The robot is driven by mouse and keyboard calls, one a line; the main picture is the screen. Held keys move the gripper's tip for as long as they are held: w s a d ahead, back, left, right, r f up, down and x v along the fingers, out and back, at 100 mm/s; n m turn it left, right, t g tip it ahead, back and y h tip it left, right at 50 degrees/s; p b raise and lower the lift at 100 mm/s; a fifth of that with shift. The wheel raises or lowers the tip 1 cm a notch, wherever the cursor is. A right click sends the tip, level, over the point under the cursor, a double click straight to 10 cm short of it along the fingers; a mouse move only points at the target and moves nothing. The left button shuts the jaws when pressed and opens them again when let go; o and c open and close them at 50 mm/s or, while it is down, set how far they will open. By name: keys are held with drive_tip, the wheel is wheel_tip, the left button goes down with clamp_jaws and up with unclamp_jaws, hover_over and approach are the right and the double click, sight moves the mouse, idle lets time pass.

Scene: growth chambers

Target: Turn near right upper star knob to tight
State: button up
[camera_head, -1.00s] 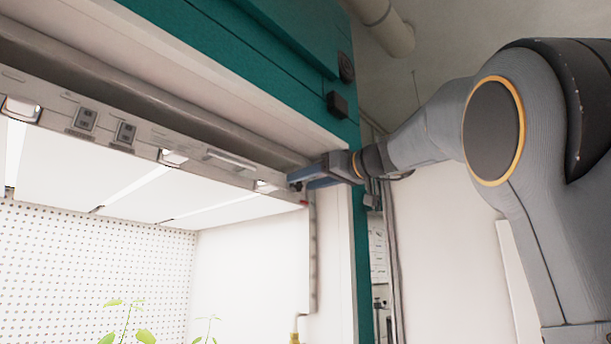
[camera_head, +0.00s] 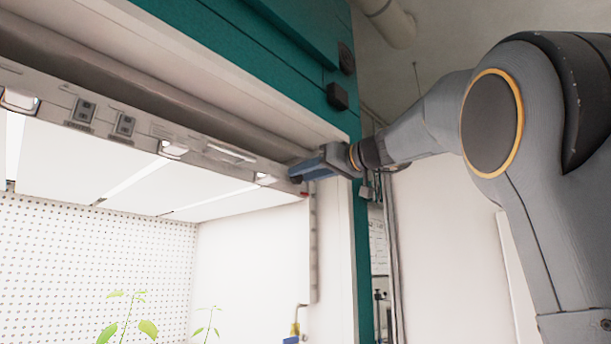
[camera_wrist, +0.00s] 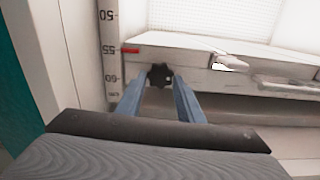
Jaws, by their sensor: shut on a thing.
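The black star knob (camera_wrist: 159,74) sits on the lamp frame's end by the vertical scale in the wrist view. My gripper (camera_wrist: 158,82) has its two blue fingers on either side of the knob and is shut on it. In the head view my gripper (camera_head: 306,170) reaches to the right end of the lamp frame (camera_head: 215,158). The knob is hidden there behind the fingers. I cannot tell from the picture how tight the knob is.
A scale strip (camera_wrist: 110,50) with a red pointer (camera_wrist: 130,51) runs beside the knob. The teal chamber housing (camera_head: 290,75) is above and right of the opening. Small green plants (camera_head: 147,328) stand below. The chamber's middle is open.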

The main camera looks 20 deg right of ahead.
drive_tip(key=m+b, duration=0.1)
drive_tip(key=m, duration=0.5)
drive_tip(key=m+b, duration=0.1)
drive_tip(key=m, duration=0.5)
drive_tip(key=shift+w+d+f+m, duration=0.1)
drive_tip(key=shift+d+f+m, duration=0.1)
drive_tip(key=shift+m, duration=0.2)
drive_tip(key=shift+m+p, duration=0.65)
drive_tip(key=shift+m, duration=1.55)
drive_tip(key=shift+f, duration=0.1)
drive_tip(key=o, duration=1.1)
drive_tip(key=shift+c, duration=0.2)
